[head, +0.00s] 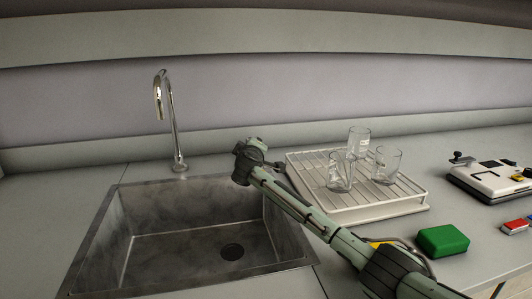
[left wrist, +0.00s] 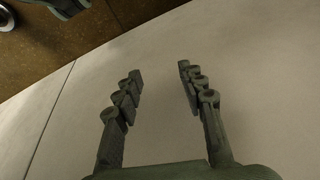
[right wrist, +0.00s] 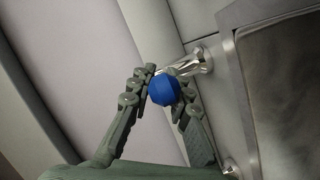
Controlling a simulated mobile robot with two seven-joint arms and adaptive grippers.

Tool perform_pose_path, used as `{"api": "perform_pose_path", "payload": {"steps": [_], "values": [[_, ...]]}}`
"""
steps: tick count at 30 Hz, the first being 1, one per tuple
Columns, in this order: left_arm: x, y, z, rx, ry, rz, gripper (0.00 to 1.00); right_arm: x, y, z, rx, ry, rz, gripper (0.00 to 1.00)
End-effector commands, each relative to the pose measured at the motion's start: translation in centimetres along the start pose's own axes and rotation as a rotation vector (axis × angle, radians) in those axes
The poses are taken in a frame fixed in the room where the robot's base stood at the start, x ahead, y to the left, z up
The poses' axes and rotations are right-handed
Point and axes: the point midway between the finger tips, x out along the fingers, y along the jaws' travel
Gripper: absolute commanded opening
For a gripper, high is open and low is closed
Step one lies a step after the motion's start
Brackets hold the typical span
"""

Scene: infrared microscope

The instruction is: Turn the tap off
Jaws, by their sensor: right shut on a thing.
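The chrome tap spout (head: 173,125) stands upright behind the sink, curving over at the top. No water stream shows below its mouth. In the right wrist view, a blue knob (right wrist: 164,91) sits on a chrome valve body (right wrist: 197,65) beside the sink edge. My right gripper (right wrist: 168,79) is shut on the blue knob, one finger on each side. In the head view, my right gripper (head: 256,148) is at the sink's back right corner, and the knob is hidden there. My left gripper (left wrist: 160,73) is open and empty; it is outside the head view.
The metal sink (head: 150,222) is empty, with a dark drain. A white rack (head: 380,209) with 3 glass vessels stands right of my right gripper. A green block (head: 442,241) and a white device (head: 490,180) lie farther right. The counter left of the sink is clear.

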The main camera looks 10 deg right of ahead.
Motion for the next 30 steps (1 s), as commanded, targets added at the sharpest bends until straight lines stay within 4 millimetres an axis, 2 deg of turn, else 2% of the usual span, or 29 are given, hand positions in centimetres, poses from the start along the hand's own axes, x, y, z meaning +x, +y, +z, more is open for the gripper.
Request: {"api": "perform_pose_path", "payload": {"steps": [1,6,15,16,19,30], "values": [[-0.4,-0.1,-0.2,0.001,0.005,-0.005,0.40,0.1,-0.5,0.1,0.006,-0.021,0.010,0.00],[-2.1,-0.5,-0.7,0.002,0.009,-0.015,0.40,-0.1,-0.3,-0.1,0.016,-0.060,0.033,0.00],[-2.4,-0.5,-0.7,0.002,0.008,-0.016,0.40,-0.1,-0.3,-0.1,0.015,-0.064,0.035,0.00],[-2.4,-0.5,-0.7,0.002,0.008,-0.016,0.40,-0.1,-0.3,-0.1,0.015,-0.064,0.035,0.18],[-2.3,-0.5,-0.7,0.002,0.008,-0.016,0.40,-0.1,-0.3,-0.1,0.015,-0.064,0.035,0.31],[-2.3,-0.5,-0.7,0.002,0.008,-0.016,0.40,-0.2,0.2,-0.4,0.016,-0.061,0.037,0.32]]}}
